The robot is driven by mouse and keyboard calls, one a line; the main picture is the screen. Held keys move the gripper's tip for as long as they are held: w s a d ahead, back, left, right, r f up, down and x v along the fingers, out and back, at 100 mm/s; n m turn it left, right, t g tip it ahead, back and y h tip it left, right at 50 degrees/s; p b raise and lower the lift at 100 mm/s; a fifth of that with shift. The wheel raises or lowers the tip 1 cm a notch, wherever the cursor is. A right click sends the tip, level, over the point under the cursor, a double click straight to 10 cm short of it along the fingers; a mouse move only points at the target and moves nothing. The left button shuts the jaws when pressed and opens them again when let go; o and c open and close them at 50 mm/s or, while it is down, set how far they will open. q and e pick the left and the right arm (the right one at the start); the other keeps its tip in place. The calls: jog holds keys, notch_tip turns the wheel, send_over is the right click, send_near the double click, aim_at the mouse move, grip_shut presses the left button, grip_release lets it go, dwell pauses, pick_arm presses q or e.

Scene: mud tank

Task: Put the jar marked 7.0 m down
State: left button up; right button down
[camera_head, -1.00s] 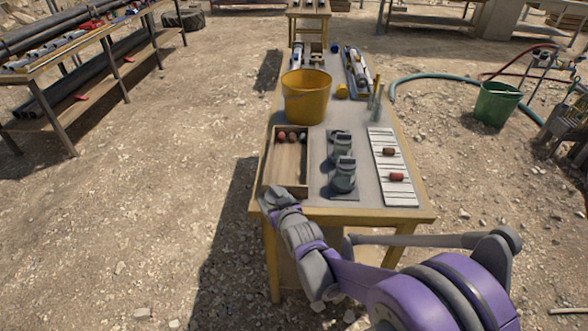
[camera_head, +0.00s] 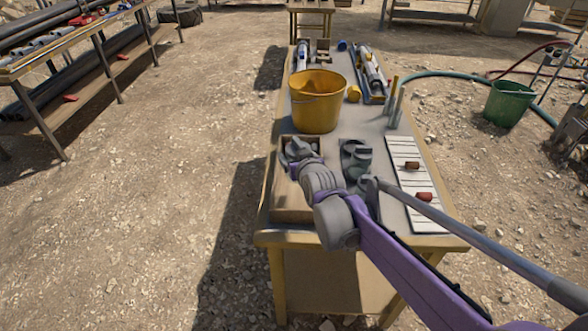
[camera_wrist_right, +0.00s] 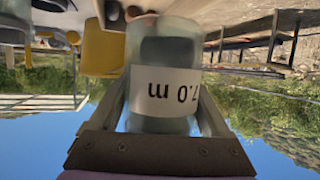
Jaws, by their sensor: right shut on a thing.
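The jar marked 7.0 m (camera_wrist_right: 163,55) is a clear glass jar with dark contents and a white label. It fills the middle of the right wrist view, which is upside down, so the jar is upright. My right gripper (camera_wrist_right: 163,105) is shut on it, one finger on each side. In the head view my right gripper (camera_head: 300,152) is over the far part of the shallow wooden tray (camera_head: 289,210); the held jar cannot be made out there. My left gripper is not in view.
A yellow bucket (camera_head: 316,108) stands just behind the tray. A white lined board (camera_head: 408,182) with two reddish pieces lies at the right. My forearm covers part of the tray and mat.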

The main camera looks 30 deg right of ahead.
jog(key=shift+w+d+f, duration=0.1)
jog(key=shift+w+f, duration=0.05)
jog(key=shift+w, duration=0.15)
jog(key=f, duration=0.1)
jog(key=f+b, duration=0.1)
jog(key=f, duration=0.3)
jog(key=shift+s, duration=0.25)
jog(key=shift+f+b, duration=0.55)
jog(key=shift+f, duration=1.7)
jog(key=shift+f, duration=0.1)
jog(key=shift+c, duration=0.6)
grip_release()
